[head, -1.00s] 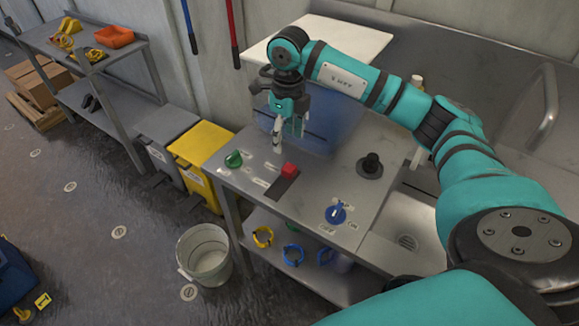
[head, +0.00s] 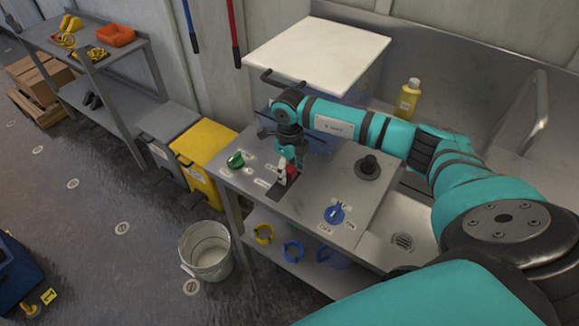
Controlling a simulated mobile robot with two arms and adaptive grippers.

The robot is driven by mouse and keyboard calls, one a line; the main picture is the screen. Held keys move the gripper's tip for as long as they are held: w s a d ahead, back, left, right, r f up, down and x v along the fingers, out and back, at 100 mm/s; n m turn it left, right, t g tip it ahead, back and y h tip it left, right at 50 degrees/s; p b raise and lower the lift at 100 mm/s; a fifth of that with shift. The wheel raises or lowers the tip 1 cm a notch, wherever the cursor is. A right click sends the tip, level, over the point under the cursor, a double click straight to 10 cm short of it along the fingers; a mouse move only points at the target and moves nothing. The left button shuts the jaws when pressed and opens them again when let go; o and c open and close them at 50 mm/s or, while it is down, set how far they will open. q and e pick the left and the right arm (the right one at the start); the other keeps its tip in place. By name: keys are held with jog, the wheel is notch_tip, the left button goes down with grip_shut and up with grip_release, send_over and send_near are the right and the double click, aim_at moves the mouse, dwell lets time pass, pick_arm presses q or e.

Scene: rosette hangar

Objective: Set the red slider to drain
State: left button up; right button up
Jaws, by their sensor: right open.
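The red slider (head: 291,171) stands on its dark track (head: 282,188) on the steel counter, at the track's far end. My right gripper (head: 286,175) is lowered right at the slider, pointing down, with its fingers open around or beside it; I cannot tell if they touch it. The fingers hide part of the slider. Small white labels lie beside the track, too small to read. My left gripper is not in view.
A green knob (head: 235,160) is left of the track, a black knob (head: 368,166) to the right, and a blue rotary knob (head: 334,213) nearer the front. A white-lidded box (head: 318,52) stands behind. A bucket (head: 206,250) is on the floor.

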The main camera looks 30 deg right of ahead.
aim_at(278, 189)
grip_shut()
dwell(0.3)
jog(key=a, duration=0.1)
jog(key=s+a, duration=0.1)
jog(key=a, duration=0.1)
jog(key=s+a, duration=0.1)
jog(key=a, duration=0.1)
jog(key=shift+a, duration=0.1)
grip_release()
notch_tip(278, 189, up, 12)
dwell(0.7)
dwell(0.4)
